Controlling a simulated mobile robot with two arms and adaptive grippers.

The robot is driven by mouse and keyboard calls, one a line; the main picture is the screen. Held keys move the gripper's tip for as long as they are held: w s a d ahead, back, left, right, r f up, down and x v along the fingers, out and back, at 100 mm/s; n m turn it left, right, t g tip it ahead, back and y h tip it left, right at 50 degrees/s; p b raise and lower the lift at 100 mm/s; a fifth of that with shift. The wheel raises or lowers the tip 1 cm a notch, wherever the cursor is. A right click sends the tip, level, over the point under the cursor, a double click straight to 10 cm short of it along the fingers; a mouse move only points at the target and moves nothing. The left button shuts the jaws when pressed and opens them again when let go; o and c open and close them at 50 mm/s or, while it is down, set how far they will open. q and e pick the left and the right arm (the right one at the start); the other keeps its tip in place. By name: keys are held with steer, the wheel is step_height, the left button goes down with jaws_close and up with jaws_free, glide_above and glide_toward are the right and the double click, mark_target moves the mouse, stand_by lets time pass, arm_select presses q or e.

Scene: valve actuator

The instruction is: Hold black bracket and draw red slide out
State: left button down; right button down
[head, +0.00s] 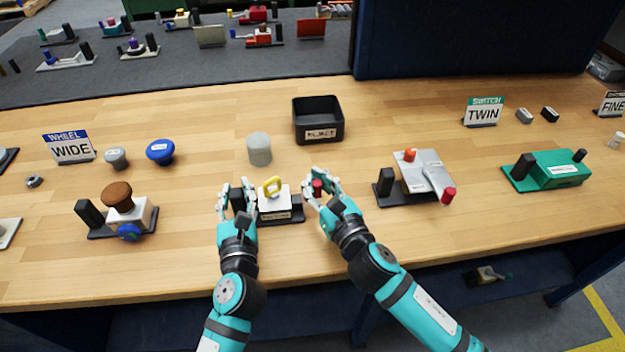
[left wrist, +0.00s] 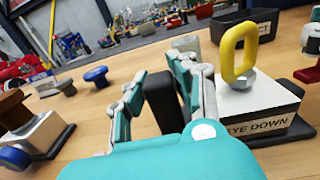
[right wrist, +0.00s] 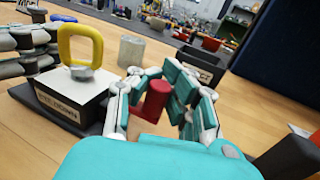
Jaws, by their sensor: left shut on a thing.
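A white valve unit (head: 273,204) with a yellow loop handle (head: 272,186) sits on a dark base on the bench. Its black bracket (head: 238,200) stands at its left end and also shows in the left wrist view (left wrist: 163,102). My left gripper (head: 236,190) is shut on the black bracket, a finger on each side. The red slide (head: 317,188) is at the unit's right end and also shows in the right wrist view (right wrist: 155,100). My right gripper (head: 322,184) is open, its fingers around the red slide, with a gap seen beside it.
A grey cylinder (head: 259,149) and a black reject bin (head: 318,120) stand behind the unit. A brown-knobbed unit (head: 118,200) is to the left. A silver unit with a red-tipped lever (head: 425,175) is close on the right. Bare wood lies in front.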

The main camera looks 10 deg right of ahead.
arm_select(q)
steer(key=shift+a+f, duration=0.25)
steer(key=shift+f, duration=0.05)
arm_select(e)
steer(key=c, duration=1.4)
jaws_free()
steer(key=shift+w+d+h, duration=0.1)
steer(key=shift+d+h, duration=0.2)
steer(key=shift+d, duration=0.15)
steer(key=shift+c, duration=0.2)
steer(key=shift+o, duration=1.3)
steer(key=shift+a, duration=0.1)
steer(key=v, duration=1.2)
steer(key=shift+f, duration=0.1)
arm_select(q)
steer(key=c, duration=1)
jaws_free()
steer(key=shift+w+r, duration=0.1)
arm_select(e)
steer(key=shift+w, duration=0.1)
arm_select(q)
steer(key=shift+d, duration=0.1)
steer(key=shift+r, duration=0.1)
